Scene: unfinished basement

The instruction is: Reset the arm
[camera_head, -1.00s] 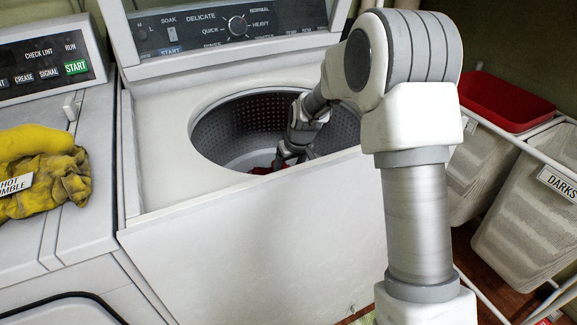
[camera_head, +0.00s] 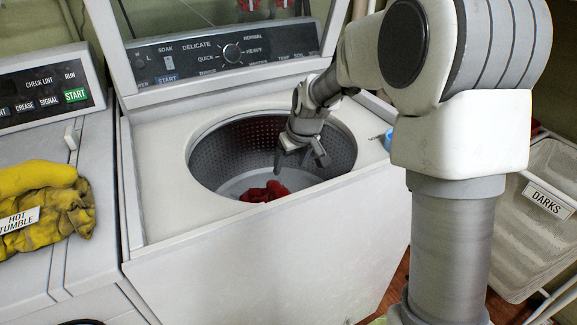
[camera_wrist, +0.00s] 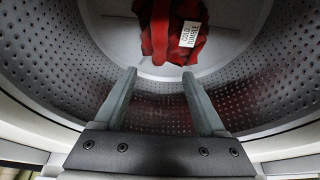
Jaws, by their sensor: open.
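My gripper (camera_head: 300,158) is open and empty at the mouth of the washer drum. Its two fingers (camera_wrist: 160,92) point down into the drum in the wrist view, apart with nothing between them. A red cloth (camera_head: 264,192) lies crumpled on the drum floor, below and to the left of the fingers. It also shows in the wrist view (camera_wrist: 160,30), beyond the fingertips, with a white tag (camera_wrist: 190,36) reading "COLD TUMBLE". My arm reaches in over the washer from the right.
The open top-load washer (camera_head: 270,245) has a perforated drum wall (camera_head: 338,150) and rim close around my gripper. A dryer (camera_head: 30,270) on the left bears yellow cloth (camera_head: 48,212) with a "HOT TUMBLE" tag. A hamper labelled "DARKS" (camera_head: 535,240) stands at right.

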